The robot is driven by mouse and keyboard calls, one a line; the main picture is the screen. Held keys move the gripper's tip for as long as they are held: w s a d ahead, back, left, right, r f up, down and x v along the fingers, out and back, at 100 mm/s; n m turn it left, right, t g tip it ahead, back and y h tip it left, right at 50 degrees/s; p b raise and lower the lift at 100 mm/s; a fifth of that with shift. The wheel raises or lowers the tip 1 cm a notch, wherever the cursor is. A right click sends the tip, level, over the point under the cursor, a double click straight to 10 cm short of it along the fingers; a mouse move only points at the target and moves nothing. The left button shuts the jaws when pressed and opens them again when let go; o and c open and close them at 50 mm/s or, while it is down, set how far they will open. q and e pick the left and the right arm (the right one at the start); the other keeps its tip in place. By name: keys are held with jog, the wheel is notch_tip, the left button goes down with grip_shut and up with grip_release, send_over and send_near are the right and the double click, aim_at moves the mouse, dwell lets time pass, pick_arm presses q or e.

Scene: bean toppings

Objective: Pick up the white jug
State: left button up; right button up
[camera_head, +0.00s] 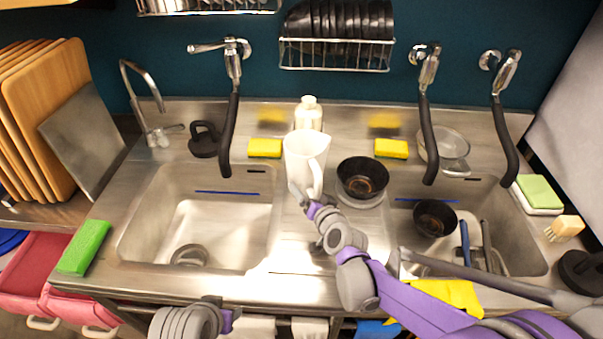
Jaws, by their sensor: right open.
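The white jug (303,153) stands upright on the steel counter between the two sinks, its handle toward me and slightly right. My right gripper (301,194) reaches up from the lower right and is at the lower front of the jug, by the handle. It is open. I cannot tell whether its fingers are around the handle or only beside it. Part of my left arm shows at the bottom edge, left of centre; its fingers cannot be made out.
A white bottle (308,113) stands right behind the jug. A black bowl (362,178) is close on the right, and another black bowl (435,218) is in the right sink. Yellow sponges (265,148) lie along the back. The left sink (222,225) is mostly empty.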

jog(key=shift+w, duration=0.1)
jog(key=shift+s+d+r, duration=0.15)
jog(key=shift+s+d, duration=0.05)
jog(key=shift+s, duration=0.1)
jog(key=shift+c, duration=0.5)
jog(key=shift+s, duration=0.1)
jog(key=shift+c, duration=1.1)
jog(key=c, duration=0.7)
grip_shut()
